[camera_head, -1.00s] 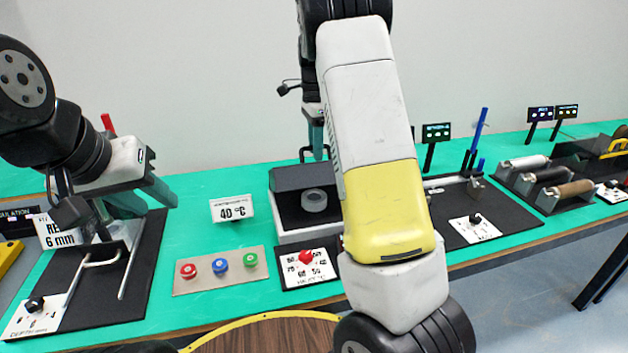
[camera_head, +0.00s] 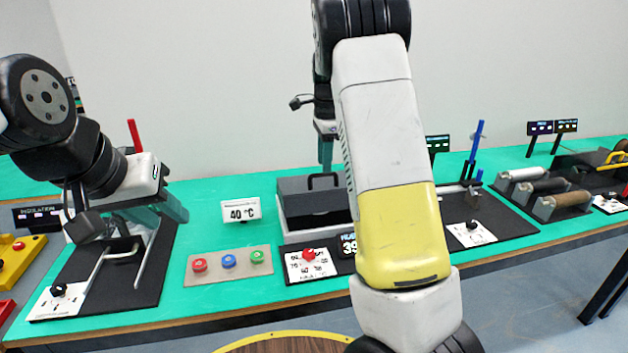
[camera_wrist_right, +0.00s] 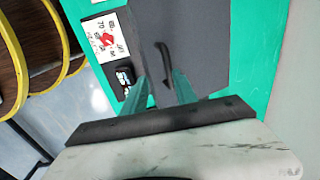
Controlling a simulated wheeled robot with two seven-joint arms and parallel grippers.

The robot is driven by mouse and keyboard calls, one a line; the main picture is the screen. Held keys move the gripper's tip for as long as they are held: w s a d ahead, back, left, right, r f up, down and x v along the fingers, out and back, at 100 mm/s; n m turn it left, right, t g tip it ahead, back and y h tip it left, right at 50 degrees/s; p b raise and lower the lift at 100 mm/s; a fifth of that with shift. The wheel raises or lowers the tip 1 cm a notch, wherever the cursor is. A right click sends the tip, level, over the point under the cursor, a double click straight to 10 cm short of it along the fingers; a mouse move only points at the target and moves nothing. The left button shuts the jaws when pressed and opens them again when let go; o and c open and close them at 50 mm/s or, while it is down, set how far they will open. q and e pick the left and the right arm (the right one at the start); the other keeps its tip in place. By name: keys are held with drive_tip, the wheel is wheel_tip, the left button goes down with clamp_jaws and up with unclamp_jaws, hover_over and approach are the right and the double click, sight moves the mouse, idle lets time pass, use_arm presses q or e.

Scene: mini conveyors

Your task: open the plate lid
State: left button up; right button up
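The plate lid (camera_head: 297,187) is a dark grey cover with a black handle, lying closed on the white-sided plate unit (camera_head: 322,220) in the head view. The lid (camera_wrist_right: 205,45) and its handle (camera_wrist_right: 161,58) also show in the right wrist view. My right gripper (camera_head: 325,158) points down just behind the handle, partly hidden by my arm. In the right wrist view my right gripper (camera_wrist_right: 160,80) is open, its fingers spread either side of the handle's near end; contact is unclear. My left gripper (camera_head: 162,212) appears open and empty over the left black mat.
A 40 °C sign (camera_head: 241,211) and a panel with red, blue and green buttons (camera_head: 229,261) stand left of the unit. A card with a red knob (camera_head: 309,256) lies in front. Rollers (camera_head: 545,187) stand at the right.

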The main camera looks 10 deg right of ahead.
sight(326, 189)
drive_tip(key=shift+t, duration=0.5)
drive_tip(key=f, duration=0.6)
drive_tip(key=shift+s+d+f, duration=0.2)
drive_tip(key=shift+s+f, duration=0.05)
drive_tip(key=shift+f, duration=0.1)
drive_tip(key=shift+a+f, duration=0.15)
drive_tip(key=shift+f, duration=0.35)
